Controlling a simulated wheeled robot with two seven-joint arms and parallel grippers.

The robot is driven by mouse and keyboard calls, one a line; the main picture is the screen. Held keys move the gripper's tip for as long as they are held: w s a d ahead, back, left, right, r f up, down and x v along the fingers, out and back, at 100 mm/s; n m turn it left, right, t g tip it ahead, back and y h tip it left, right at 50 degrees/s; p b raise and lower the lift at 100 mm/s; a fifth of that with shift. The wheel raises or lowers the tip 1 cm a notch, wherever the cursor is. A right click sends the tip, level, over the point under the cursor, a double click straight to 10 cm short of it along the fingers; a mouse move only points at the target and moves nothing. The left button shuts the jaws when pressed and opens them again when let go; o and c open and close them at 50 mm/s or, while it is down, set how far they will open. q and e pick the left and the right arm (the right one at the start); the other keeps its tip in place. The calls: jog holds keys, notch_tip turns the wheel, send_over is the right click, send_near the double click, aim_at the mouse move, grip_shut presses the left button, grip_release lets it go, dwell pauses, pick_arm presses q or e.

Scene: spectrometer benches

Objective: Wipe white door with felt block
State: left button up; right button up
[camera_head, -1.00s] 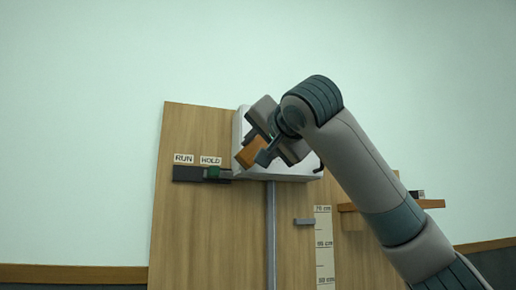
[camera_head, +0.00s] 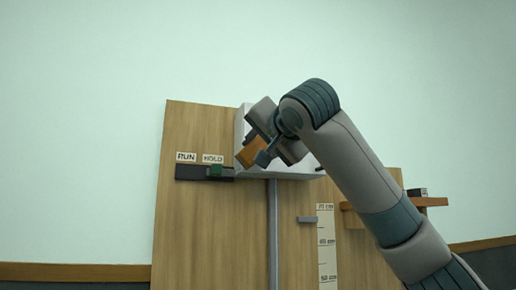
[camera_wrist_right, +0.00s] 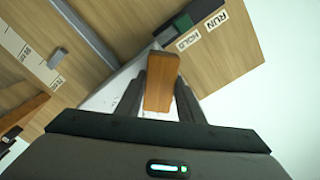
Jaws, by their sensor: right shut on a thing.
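The white box with its door (camera_head: 292,171) is mounted on a wooden panel, mostly hidden behind my right gripper and arm. My right gripper (camera_head: 256,150) is in front of it, shut on an orange-brown block (camera_head: 250,153). In the right wrist view the block (camera_wrist_right: 161,84) stands between the two fingers of the gripper (camera_wrist_right: 158,95), with white surface (camera_wrist_right: 105,90) behind it. I cannot tell whether the block touches the white surface. My left gripper is in neither view.
A dark slider track with a green knob (camera_head: 216,170) sits left of the box, under RUN and HOLD labels. A grey rail (camera_head: 272,230) runs down below the box. A height scale (camera_head: 326,245), a grey pointer (camera_head: 307,219) and a wooden shelf (camera_head: 432,202) are to the right.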

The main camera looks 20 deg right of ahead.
jog(key=shift+d, duration=0.1)
jog(key=shift+d+f+b, duration=0.1)
jog(key=shift+d+b, duration=0.25)
jog(key=shift+d, duration=1.55)
jog(key=shift+w+d+b, duration=0.15)
jog(key=shift+d+b, duration=0.3)
jog(key=shift+d, duration=1.55)
jog(key=shift+w+d, duration=0.1)
jog(key=shift+d, duration=1.9)
